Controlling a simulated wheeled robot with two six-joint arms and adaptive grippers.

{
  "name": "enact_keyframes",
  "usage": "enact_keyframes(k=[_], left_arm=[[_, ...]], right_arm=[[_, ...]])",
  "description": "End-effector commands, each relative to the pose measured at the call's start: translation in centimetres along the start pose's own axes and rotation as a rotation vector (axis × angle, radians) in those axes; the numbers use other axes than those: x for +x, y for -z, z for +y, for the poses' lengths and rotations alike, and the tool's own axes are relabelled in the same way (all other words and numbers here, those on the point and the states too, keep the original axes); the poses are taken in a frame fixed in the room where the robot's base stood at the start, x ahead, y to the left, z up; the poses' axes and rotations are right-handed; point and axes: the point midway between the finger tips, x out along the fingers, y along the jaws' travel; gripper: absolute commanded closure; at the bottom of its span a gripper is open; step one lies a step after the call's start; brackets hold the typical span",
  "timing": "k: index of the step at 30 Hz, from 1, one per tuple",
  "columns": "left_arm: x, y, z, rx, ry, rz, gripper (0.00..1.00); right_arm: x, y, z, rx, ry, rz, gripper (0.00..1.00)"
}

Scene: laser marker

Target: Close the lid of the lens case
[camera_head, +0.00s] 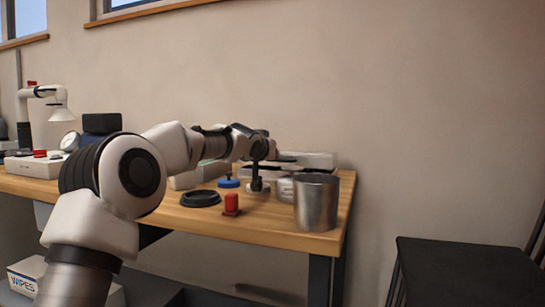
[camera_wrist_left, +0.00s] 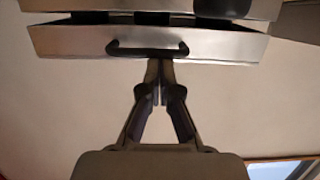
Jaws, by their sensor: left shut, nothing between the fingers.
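The lens case (camera_head: 318,159) is a grey metal box at the back right of the bench, partly hidden by my left arm. In the left wrist view, which looks upside down, a metal panel of the case (camera_wrist_left: 75,42) carries a black handle (camera_wrist_left: 147,47). A dark gap separates this panel from a second metal strip (camera_wrist_left: 75,5), so the lid looks not flush. My left gripper (camera_wrist_left: 157,82) is shut and empty, its tips close to the handle panel; contact cannot be told. In the head view the left gripper (camera_head: 275,156) is at the case. My right gripper is not in view.
A metal cup (camera_head: 316,203) stands at the bench's front right corner. A red object (camera_head: 231,204), a black ring-shaped dish (camera_head: 200,198), a blue-topped item (camera_head: 228,182) and a dark stand (camera_head: 259,186) stand nearby. The wall is behind. A black seat (camera_head: 465,268) is at right.

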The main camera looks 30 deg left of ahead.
Motion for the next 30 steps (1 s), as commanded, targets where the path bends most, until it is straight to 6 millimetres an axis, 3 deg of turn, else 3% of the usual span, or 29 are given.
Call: enact_keyframes(k=[5, 21, 26, 30], left_arm=[[0.3, -0.8, 0.0, 0.0, 0.0, 0.0, 1.0], [0.2, -0.9, 0.0, 0.0, 0.0, 0.0, 1.0], [-1.2, -0.8, 0.0, 0.0, 0.0, 0.0, 1.0], [-3.5, -0.8, 0.0, 0.002, -0.001, 0.0, 1.0]], right_arm=[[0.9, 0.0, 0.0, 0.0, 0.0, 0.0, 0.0], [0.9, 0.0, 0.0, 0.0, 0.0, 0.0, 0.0], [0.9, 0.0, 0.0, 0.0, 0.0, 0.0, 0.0], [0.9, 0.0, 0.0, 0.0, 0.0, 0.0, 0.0]])
